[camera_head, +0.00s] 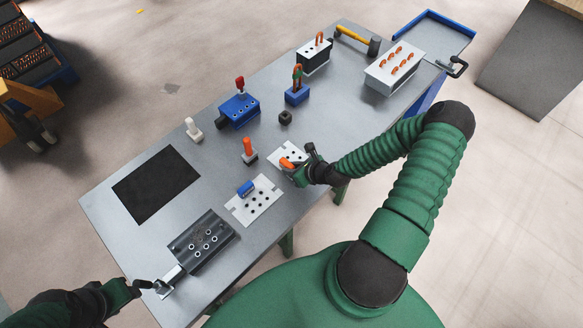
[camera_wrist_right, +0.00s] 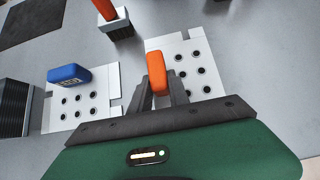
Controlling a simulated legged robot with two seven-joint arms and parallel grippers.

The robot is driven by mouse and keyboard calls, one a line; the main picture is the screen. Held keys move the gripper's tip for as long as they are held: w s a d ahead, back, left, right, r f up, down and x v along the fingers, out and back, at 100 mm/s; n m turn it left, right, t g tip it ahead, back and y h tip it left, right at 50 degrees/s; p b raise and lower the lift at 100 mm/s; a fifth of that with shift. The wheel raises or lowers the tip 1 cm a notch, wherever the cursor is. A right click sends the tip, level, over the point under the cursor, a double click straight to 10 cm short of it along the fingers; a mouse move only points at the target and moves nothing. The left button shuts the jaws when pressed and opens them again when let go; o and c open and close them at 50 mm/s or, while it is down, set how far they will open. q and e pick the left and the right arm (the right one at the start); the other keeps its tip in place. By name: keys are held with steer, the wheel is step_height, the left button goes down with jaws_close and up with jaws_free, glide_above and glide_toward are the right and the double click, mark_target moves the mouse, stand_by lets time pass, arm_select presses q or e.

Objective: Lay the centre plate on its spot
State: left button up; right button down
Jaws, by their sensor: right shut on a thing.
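A white plate with several holes and an orange handle (camera_head: 291,156) is at my right gripper (camera_head: 300,167). In the right wrist view the fingers are shut on the orange handle (camera_wrist_right: 157,72), with the white plate (camera_wrist_right: 190,62) under it. I cannot tell whether this plate touches the table. A second white plate (camera_head: 255,204) with a blue handle lies to its left on the table, and also shows in the right wrist view (camera_wrist_right: 80,110). No label shows which plate is the centre one. My left gripper (camera_head: 145,286) is by the small metal end piece of a dark block; its jaws are unclear.
The dark block (camera_head: 201,236) with several holes sits at the table's near left. A black mat (camera_head: 156,184) lies behind it. An orange-handled tool (camera_head: 249,150), a blue block (camera_head: 239,109), a white block (camera_head: 392,70) and a hammer (camera_head: 360,38) stand or lie farther back.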

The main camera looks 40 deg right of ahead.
steer(key=c, duration=1.2)
jaws_free()
steer(key=shift+o, duration=0.2)
step_height(320, 180, up, 6)
steer(key=p, duration=0.5)
steer(key=shift+p, duration=0.35)
